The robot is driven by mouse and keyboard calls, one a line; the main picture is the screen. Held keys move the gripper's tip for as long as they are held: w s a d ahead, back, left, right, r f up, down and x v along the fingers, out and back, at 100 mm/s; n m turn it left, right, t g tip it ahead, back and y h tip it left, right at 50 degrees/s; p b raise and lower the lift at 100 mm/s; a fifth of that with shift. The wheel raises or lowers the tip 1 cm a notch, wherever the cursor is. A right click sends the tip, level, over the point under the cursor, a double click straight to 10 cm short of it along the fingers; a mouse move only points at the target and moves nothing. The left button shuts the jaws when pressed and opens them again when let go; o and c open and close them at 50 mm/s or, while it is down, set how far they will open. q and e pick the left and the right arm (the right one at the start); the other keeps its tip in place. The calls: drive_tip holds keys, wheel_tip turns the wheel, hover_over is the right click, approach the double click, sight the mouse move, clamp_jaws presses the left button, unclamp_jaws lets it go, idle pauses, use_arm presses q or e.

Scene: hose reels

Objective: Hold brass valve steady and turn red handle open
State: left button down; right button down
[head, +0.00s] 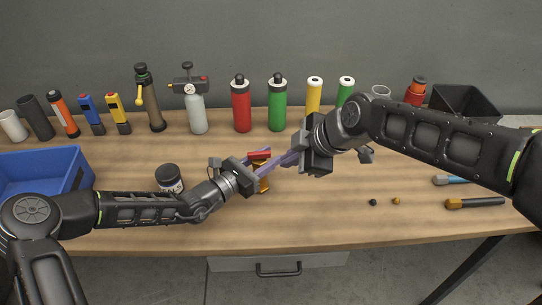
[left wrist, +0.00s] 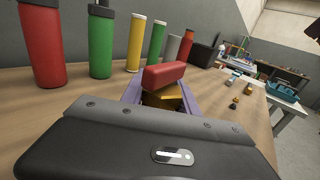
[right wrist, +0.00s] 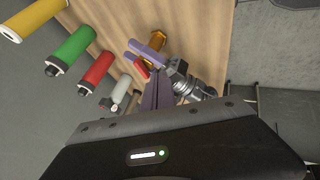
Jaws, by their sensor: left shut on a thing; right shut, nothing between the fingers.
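The brass valve (head: 264,183) stands on the wooden bench, near the middle, partly hidden by my grippers. Its red handle (head: 259,155) sits on top; it also shows in the left wrist view (left wrist: 164,75) above the brass body (left wrist: 163,98). My left gripper (head: 262,172) is shut on the brass valve, its purple fingers on either side of the body. My right gripper (head: 278,162) is shut and empty, its fingertips close to the red handle from the right. In the right wrist view the handle (right wrist: 142,68) shows beside the fingers; whether they touch is unclear.
A blue bin (head: 75,170) is at the left and a dark jar (head: 168,178) is left of the valve. Several bottles, including a red one (head: 241,105) and a green one (head: 277,105), line the back. A screwdriver (head: 475,203) lies right. The front middle bench is clear.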

sight(259, 155)
drive_tip(key=shift+w+a+f, duration=0.6)
drive_tip(key=shift+w+f, duration=0.5)
drive_tip(key=shift+w, duration=0.2)
drive_tip(key=shift+w+a+f, duration=0.65)
drive_tip(key=shift+w+f, duration=0.5)
drive_tip(key=shift+w, duration=0.1)
drive_tip(key=shift+w+a+f, duration=0.6)
drive_tip(key=shift+w+f, duration=0.5)
drive_tip(key=shift+w, duration=0.2)
